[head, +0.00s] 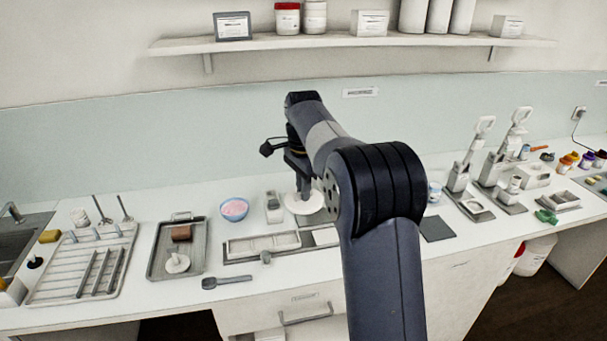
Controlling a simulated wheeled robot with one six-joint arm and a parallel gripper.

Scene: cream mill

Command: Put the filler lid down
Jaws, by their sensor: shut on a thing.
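My gripper (302,188) reaches down over the middle of the white counter, behind the bend of my arm. It is shut on a round white piece (296,208), which looks like the filler lid. The piece looks flat and level, just under the fingers. I cannot tell whether it touches the surface below. My arm hides the area to its right.
A grey tray (197,266) at left holds a brown block and a small white knobbed piece. A bowl of pink stuff (234,209), a small grey-white device (273,207) and a long white mould (262,246) stand close by. A dark spatula (227,281) lies in front.

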